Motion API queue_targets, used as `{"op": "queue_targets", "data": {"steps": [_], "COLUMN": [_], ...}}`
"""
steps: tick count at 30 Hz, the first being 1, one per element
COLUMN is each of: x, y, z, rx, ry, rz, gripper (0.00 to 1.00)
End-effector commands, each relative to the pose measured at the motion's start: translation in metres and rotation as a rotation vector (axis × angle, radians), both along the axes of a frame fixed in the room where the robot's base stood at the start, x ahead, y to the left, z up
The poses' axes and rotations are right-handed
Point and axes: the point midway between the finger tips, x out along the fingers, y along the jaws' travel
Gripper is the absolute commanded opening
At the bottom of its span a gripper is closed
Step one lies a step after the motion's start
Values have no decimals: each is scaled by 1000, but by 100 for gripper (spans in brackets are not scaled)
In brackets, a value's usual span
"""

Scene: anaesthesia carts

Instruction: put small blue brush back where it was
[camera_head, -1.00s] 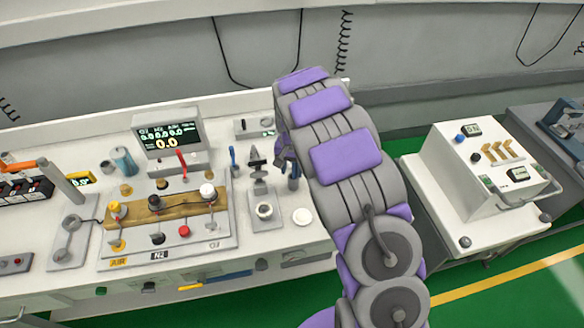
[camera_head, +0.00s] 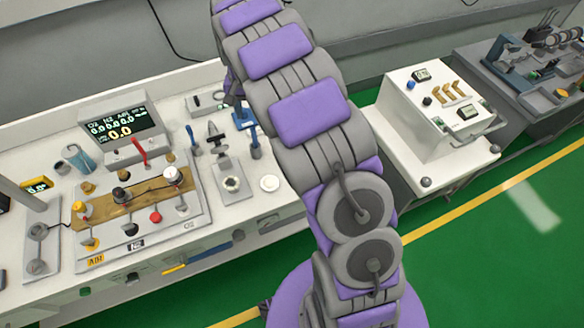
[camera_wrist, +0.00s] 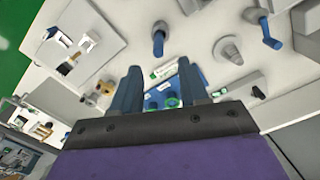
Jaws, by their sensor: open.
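My gripper (camera_wrist: 159,66) shows two dark blue-grey fingers, spread apart, in the wrist view. In the head view my arm hides most of it. A blue flat piece (camera_wrist: 187,80) with green rings shows between and behind the fingers; I cannot tell that anything is held. A short dark post with a blue part (camera_wrist: 158,40) stands beyond the fingertips; in the head view it is the post (camera_head: 255,150) beside my arm. A blue upright handle (camera_head: 192,138) stands further left and also shows in the wrist view (camera_wrist: 270,35). I cannot tell which blue thing is the small brush.
The white bench (camera_head: 160,250) carries a display box (camera_head: 120,128), a gas panel (camera_head: 135,215) with knobs, a blue cylinder (camera_head: 78,157), a grey clamp stand (camera_head: 229,180) and a white disc (camera_head: 270,183). A white cart (camera_head: 405,125) stands to the right. Green floor lies in front.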

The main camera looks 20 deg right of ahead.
Motion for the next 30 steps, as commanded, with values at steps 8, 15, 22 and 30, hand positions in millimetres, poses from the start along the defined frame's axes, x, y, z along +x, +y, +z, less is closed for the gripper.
{"op": "queue_targets", "data": {"steps": [8, 15, 22, 30], "x": [-50, -136, -225, -331], "y": [-11, -18, -15, -7], "z": [39, 78, 99, 100], "rx": [-23, -29, -14, 16], "ry": [8, 39, 69, 108], "rz": [23, 82, 167, 307], "gripper": [44, 44, 44, 44]}}
